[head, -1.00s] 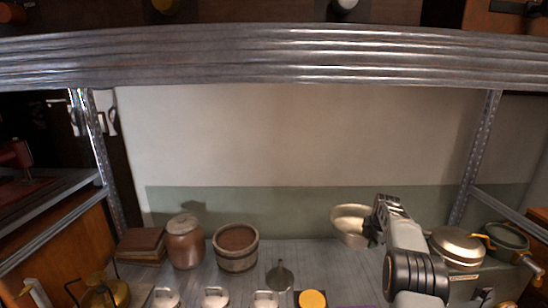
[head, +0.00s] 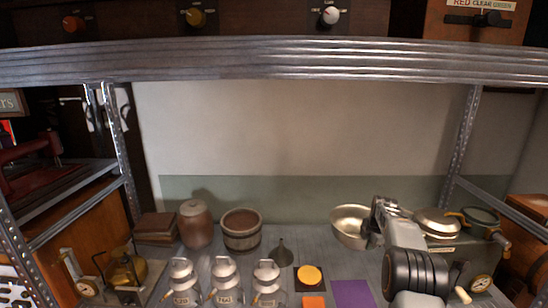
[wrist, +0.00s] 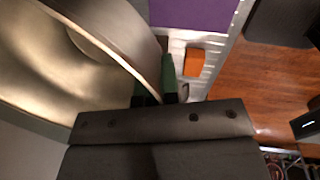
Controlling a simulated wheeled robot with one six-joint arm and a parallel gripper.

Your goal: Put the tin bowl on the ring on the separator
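The tin bowl (head: 345,214) is a shiny, pale metal bowl, tilted, at right of centre in the head view. My gripper (head: 374,226) is at its right side. In the wrist view the bowl (wrist: 50,75) fills the left, and its rim runs between the green fingers of my gripper (wrist: 155,83), which look shut on it. I cannot tell for certain which piece is the separator. A brass vessel on a stand with a dial (head: 126,270) stands at front left. No ring can be made out clearly.
A lidded pan (head: 438,222) and a green pot (head: 481,219) sit on a box at right. A metal shelf beam (head: 280,62) crosses above.

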